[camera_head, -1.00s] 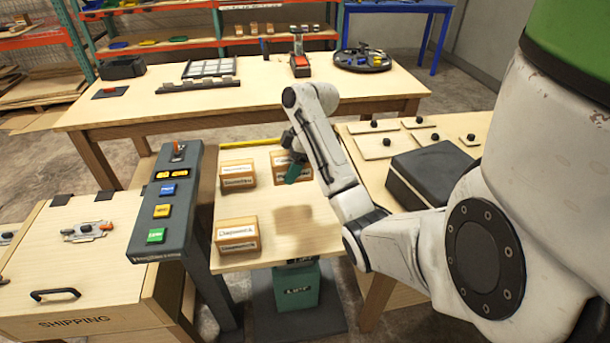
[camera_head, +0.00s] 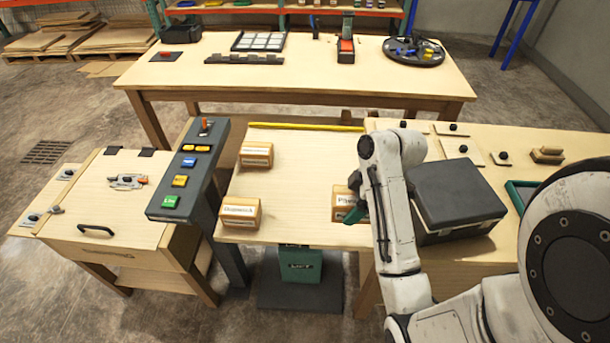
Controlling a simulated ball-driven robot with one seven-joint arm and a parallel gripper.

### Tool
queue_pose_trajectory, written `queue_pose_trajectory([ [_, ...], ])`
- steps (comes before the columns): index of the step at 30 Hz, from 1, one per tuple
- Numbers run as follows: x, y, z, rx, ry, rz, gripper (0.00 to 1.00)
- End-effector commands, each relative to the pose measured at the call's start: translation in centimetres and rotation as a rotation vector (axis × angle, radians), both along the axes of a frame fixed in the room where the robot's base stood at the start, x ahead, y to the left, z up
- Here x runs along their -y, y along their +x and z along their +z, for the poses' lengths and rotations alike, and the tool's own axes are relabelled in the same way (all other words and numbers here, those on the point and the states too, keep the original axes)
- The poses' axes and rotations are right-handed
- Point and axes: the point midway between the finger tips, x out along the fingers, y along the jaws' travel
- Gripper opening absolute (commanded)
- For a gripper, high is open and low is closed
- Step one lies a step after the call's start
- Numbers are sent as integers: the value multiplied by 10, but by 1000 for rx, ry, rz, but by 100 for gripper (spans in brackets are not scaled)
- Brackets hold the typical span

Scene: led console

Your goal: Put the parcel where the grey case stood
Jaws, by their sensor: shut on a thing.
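My gripper (camera_head: 356,208) is shut on a small brown labelled box (camera_head: 342,203), which I take as the parcel. My arm hides part of the gripper and of the box's right side. The box is over the right front part of the lift table (camera_head: 292,185); I cannot tell how high it is above the top. The dark grey case (camera_head: 455,187) stands on the right table (camera_head: 560,170), to the right of my gripper and partly behind my arm.
Two similar boxes stand on the lift table, one at the back left (camera_head: 257,155) and one at the front left (camera_head: 240,213). A button console (camera_head: 187,175) is left of it. Small knobbed plates (camera_head: 465,150) lie behind the case. The lift table's middle is clear.

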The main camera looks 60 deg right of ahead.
Motion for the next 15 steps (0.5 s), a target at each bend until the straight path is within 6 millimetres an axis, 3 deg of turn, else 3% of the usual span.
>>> queue_pose_trajectory([
  [5, 3, 2, -3, 1, -2, -1, 30],
  [15, 50, 43, -35, 1, -4, -1, 30],
])
